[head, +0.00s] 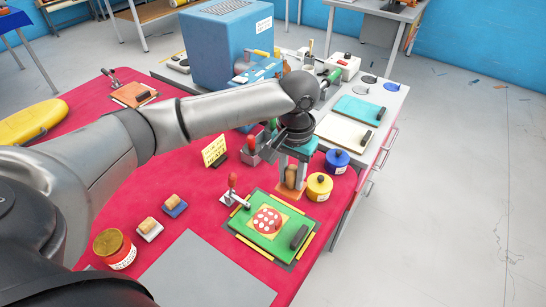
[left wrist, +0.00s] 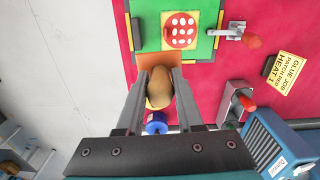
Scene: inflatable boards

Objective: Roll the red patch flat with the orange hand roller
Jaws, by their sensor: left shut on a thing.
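The red patch (head: 266,220) with white dots lies on a yellow-orange square on the green board (head: 243,226). The patch (left wrist: 180,31) also shows at the top of the left wrist view. My left gripper (head: 293,172) is shut on the orange hand roller (head: 289,190), behind the board's far right edge. In the left wrist view my fingers (left wrist: 158,90) close on its tan wooden part, with its orange part (left wrist: 146,62) towards the board's edge. I cannot tell whether the roller touches anything below. My right gripper is not in view.
A toggle clamp (head: 235,194) stands at the board's left corner, and a dark block (head: 299,237) at its right. Yellow (head: 319,187) and blue (head: 337,161) tins stand close by the gripper. A yellow sign (head: 215,151) stands behind.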

